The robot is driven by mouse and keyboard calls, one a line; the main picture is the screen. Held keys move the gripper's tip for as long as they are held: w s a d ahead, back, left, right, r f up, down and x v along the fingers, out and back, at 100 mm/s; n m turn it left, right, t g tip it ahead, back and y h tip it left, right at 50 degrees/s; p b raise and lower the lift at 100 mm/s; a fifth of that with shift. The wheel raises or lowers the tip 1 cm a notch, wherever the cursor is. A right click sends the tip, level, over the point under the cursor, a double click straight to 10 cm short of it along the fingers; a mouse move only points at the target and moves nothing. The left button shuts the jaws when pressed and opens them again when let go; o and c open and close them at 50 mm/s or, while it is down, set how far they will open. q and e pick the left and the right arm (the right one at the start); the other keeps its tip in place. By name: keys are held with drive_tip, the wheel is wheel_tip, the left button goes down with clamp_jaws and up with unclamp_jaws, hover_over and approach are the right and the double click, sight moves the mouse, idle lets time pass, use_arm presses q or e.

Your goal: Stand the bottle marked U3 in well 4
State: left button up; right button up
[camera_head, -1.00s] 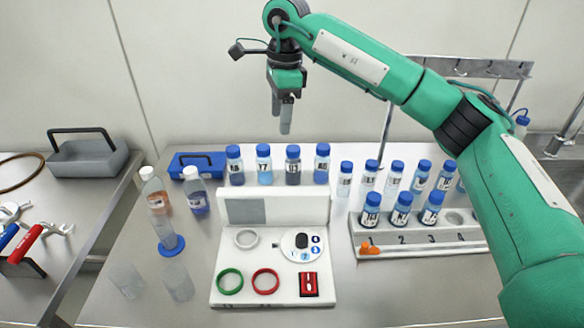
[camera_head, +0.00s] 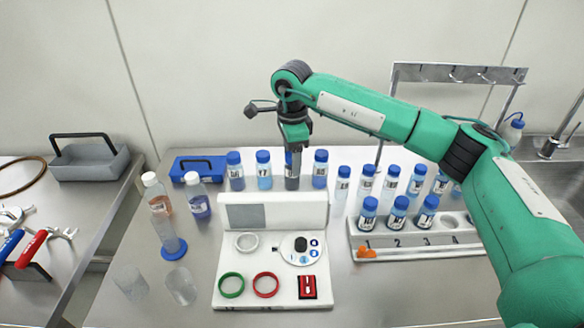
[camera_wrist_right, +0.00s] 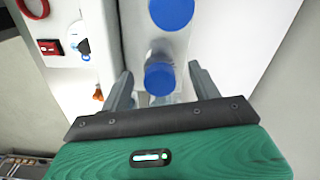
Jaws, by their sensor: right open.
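My right gripper (camera_head: 293,150) points down over the third bottle (camera_head: 292,183) of the back row, its fingers around the cap area. That bottle's dark label seems to read U3, though the gripper now covers part of it. In the right wrist view a blue cap (camera_wrist_right: 160,78) lies between the two open fingers (camera_wrist_right: 162,88); another cap (camera_wrist_right: 172,10) is just beyond. The white rack (camera_head: 400,252) at right carries numbers along its front. Blue-capped bottles stand in wells 1, 2 and 3; well 4 (camera_head: 452,219) looks empty. My left gripper is not in view.
Neighbouring bottles (camera_head: 264,172) and (camera_head: 320,170) stand close on either side. A white panel (camera_head: 270,212) with rings and a dial stands in front. More capped bottles (camera_head: 366,180) stand behind the rack. Clear cylinders (camera_head: 180,285) are at front left.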

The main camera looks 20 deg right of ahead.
drive_tip(key=shift+f, duration=1.1)
drive_tip(key=c, duration=1.1)
drive_tip(key=shift+c, duration=0.4)
drive_tip(key=shift+r, duration=0.2)
